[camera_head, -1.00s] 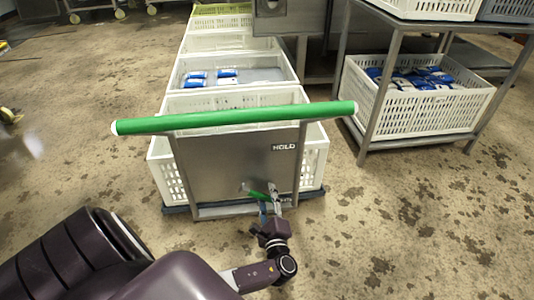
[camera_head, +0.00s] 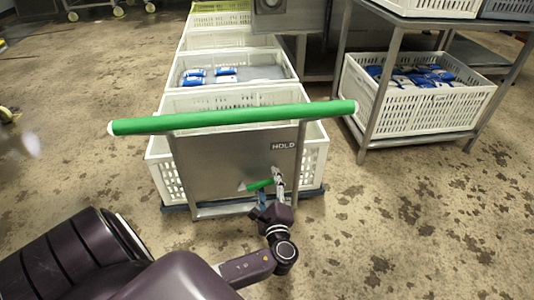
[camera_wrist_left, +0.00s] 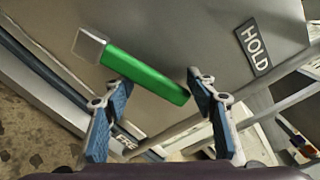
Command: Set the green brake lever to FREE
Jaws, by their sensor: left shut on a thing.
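The green brake lever (camera_head: 260,184) sits low on the steel front panel (camera_head: 215,165) of a cart. In the head view its right end is tilted slightly up. In the left wrist view the lever (camera_wrist_left: 145,74) runs from a grey pivot block (camera_wrist_left: 89,45) to its free end between my blue-padded fingers. My left gripper (camera_head: 277,182) is shut on that free end, and its fingers (camera_wrist_left: 160,92) stand on either side. A HOLD label (camera_head: 284,146) is above and right of the lever. Another label below the lever is mostly hidden behind my fingers. My right gripper is not visible.
A long green push bar (camera_head: 235,118) crosses above the panel. White crates (camera_head: 312,160) stand behind it in a row. A steel rack (camera_head: 372,120) with a crate of blue-white packs is to the right. The floor at left and front right is clear.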

